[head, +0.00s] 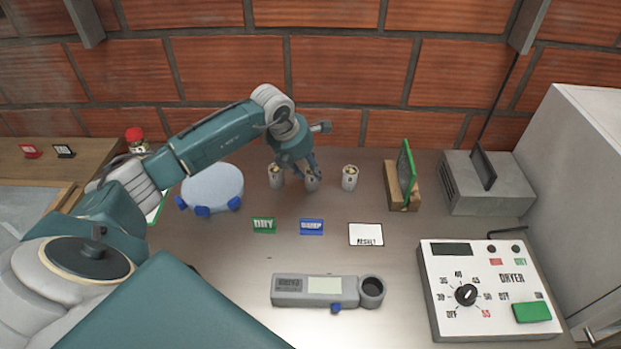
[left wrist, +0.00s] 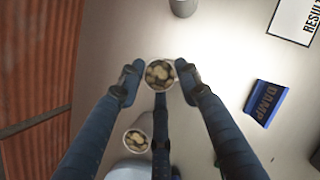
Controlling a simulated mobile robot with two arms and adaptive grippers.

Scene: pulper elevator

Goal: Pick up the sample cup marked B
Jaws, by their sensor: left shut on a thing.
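Three pale sample cups with light, lumpy contents stand in a row on the steel bench. The middle cup (head: 312,184) is between the fingers of my left gripper (head: 310,175), which is shut on it. In the left wrist view the held cup (left wrist: 160,74) sits between both fingertips of the gripper (left wrist: 159,80). The left cup (head: 276,177) and right cup (head: 349,178) stand free on either side. The left cup also shows in the wrist view (left wrist: 136,141). The cup marks are too small to read surely. My right gripper is not in view.
Green DRY (head: 264,225) and blue DAMP (head: 311,227) signs and a RESULT card (head: 366,234) lie in front of the cups. A grey meter (head: 308,291) and a dryer panel (head: 490,288) are nearer. A green-framed panel on a wooden block (head: 398,190) stands right.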

